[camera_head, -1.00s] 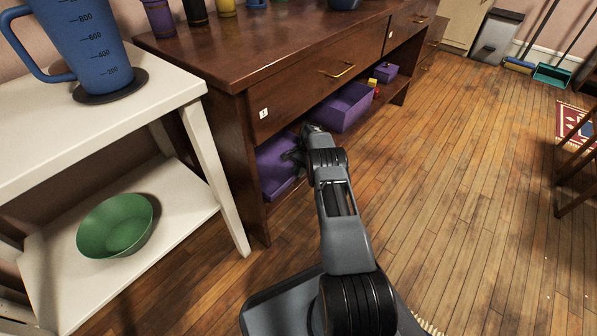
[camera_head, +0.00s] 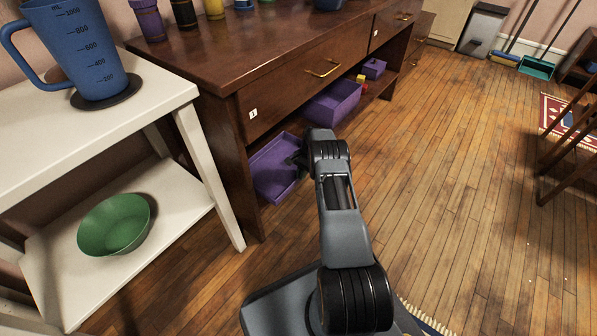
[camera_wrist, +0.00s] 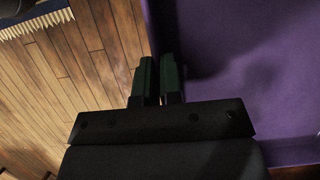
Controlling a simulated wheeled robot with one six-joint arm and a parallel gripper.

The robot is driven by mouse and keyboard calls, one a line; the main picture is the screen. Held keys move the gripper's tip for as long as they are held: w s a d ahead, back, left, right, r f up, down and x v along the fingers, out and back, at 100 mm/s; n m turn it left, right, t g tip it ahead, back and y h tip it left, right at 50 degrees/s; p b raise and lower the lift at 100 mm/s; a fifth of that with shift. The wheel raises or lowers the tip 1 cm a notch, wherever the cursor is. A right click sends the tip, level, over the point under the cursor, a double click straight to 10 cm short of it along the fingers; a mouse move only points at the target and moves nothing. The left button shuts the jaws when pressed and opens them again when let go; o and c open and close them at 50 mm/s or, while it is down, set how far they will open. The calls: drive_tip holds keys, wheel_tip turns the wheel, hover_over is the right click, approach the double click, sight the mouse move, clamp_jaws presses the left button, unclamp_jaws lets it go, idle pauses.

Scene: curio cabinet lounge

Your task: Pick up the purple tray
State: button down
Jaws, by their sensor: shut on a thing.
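The purple tray (camera_head: 272,170) is at the lower shelf opening of the dark wooden cabinet, at its left end, in the head view. It is shallow with raised edges and looks slightly tilted. My gripper (camera_head: 300,160) is at its right edge, partly hidden by my arm. In the wrist view the tray (camera_wrist: 245,60) fills the right side. My gripper's two dark green fingers (camera_wrist: 159,80) are close together on the tray's edge, shut on it. The exact contact is dark and hard to see.
A purple bin (camera_head: 334,102) and a smaller purple box (camera_head: 374,68) are farther along the lower shelf. A white side table (camera_head: 165,100) with a blue measuring jug (camera_head: 75,50) and green bowl (camera_head: 114,224) stands left. The wooden floor (camera_head: 450,170) on the right is largely clear.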

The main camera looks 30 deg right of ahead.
drive_tip(key=shift+s+d, duration=0.35)
drive_tip(key=shift+s, duration=0.45)
drive_tip(key=c, duration=1.2)
unclamp_jaws()
drive_tip(key=p+v, duration=0.3)
drive_tip(key=v, duration=1)
drive_tip(key=shift+r+p, duration=0.3)
drive_tip(key=shift+r, duration=0.1)
drive_tip(key=shift+d, duration=0.1)
